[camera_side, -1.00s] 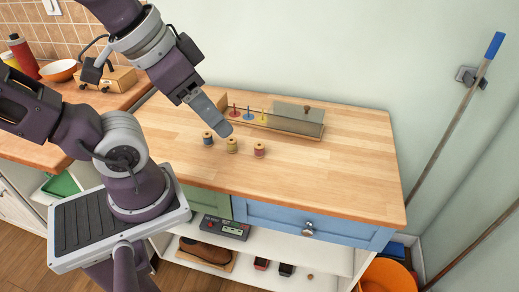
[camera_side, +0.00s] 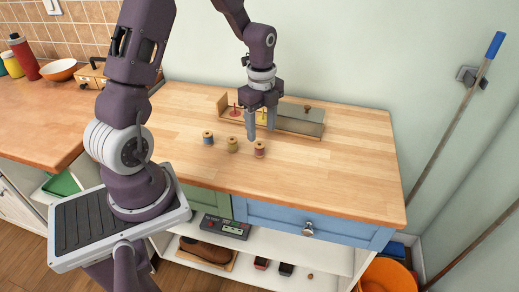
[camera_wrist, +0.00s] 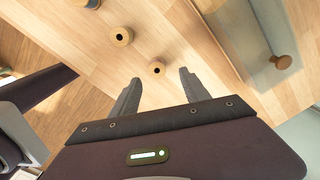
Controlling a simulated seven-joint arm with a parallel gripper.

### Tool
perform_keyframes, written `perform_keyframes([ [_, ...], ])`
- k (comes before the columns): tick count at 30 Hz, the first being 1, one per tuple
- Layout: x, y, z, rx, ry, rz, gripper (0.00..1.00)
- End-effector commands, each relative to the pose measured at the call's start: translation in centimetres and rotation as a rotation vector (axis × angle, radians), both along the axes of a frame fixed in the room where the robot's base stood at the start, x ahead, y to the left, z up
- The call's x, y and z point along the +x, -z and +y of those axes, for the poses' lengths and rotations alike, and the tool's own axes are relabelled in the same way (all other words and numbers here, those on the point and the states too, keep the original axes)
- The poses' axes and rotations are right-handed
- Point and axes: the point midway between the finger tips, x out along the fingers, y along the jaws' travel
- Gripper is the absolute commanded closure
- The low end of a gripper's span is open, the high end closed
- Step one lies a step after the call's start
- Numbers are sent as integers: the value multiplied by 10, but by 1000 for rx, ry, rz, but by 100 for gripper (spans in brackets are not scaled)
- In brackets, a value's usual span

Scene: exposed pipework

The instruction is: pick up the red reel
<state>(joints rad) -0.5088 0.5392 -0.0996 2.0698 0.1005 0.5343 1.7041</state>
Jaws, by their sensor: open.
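The red reel (camera_side: 259,150) stands upright on the wooden worktop, at the right end of a row of three reels. In the wrist view its top (camera_wrist: 156,69) shows just ahead of the gap between my fingertips. My gripper (camera_side: 261,135) is open and points down, with its fingers just behind and above the red reel in the side view. It also shows in the wrist view (camera_wrist: 160,78), with nothing between the fingers. Whether the fingertips are level with the reel, I cannot tell.
Behind my gripper is a wooden rack with coloured pegs, partly hidden, and a grey lidded box (camera_side: 302,117) with a knob. The worktop's right and front are clear.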

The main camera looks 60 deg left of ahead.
Motion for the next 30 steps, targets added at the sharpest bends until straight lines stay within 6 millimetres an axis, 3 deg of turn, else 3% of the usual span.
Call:
perform_keyframes([
  [12, -5, 66, -1, -2, 7, 5, 46],
  [19, -5, 69, 0, 0, 6, 2, 46],
  [20, -5, 69, 0, 0, 6, 2, 48],
  [27, -5, 69, 0, -2, 5, 3, 95],
  [28, -5, 69, 0, -1, 5, 2, 100],
  [30, -5, 69, 0, -2, 5, 3, 100],
])
